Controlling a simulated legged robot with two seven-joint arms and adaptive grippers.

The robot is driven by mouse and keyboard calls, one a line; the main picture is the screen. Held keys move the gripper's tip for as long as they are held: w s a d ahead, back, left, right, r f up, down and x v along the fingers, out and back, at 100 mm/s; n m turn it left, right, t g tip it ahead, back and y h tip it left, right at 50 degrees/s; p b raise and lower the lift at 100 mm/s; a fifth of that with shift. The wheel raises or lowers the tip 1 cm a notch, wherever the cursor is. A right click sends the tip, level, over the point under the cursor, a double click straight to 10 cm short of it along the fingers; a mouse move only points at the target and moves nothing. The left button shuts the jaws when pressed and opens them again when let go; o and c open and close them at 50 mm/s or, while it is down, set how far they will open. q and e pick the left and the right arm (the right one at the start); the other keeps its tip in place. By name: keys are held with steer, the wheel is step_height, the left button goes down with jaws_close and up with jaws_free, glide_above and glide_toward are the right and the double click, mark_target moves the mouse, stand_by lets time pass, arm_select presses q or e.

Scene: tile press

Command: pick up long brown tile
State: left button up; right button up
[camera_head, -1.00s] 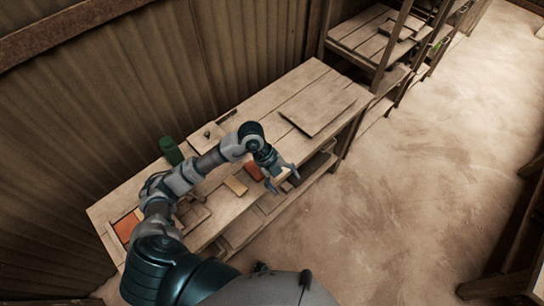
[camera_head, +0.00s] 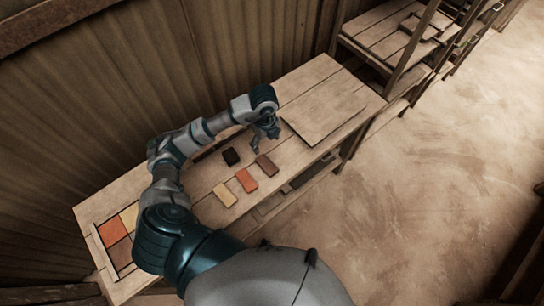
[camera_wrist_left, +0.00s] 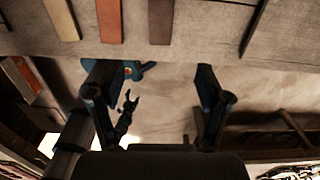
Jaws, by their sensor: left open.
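The long brown tile (camera_head: 266,165) lies flat on the workbench at the right end of a row of tiles. It also shows at the top of the left wrist view (camera_wrist_left: 161,20). An orange tile (camera_head: 246,180) and a yellow tile (camera_head: 225,195) lie to its left. My left gripper (camera_head: 265,143) is open and empty, just behind the brown tile in the head view and apart from it. Its spread fingers show in the left wrist view (camera_wrist_left: 153,82). A small dark claw shape there may be my right gripper (camera_wrist_left: 128,103); its jaws are unclear.
A near-black tile (camera_head: 231,156) lies behind the row. A frame with coloured tiles (camera_head: 113,230) is at the bench's left end. A flat board (camera_head: 325,112) covers the right part. A corrugated wall (camera_head: 90,110) stands behind; the floor at right is clear.

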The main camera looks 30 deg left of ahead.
arm_select(q)
glide_above(268, 166)
step_height(268, 166, down, 7)
steer(key=f, duration=0.3)
steer(key=shift+s+a+f, duration=0.2)
steer(key=shift+f, duration=0.65)
steer(key=f, duration=0.5)
steer(key=shift+w+d, duration=0.25)
steer(key=c, duration=1.3)
arm_select(e)
steer(key=shift+s+f, duration=0.1)
steer(key=shift+s, duration=0.9)
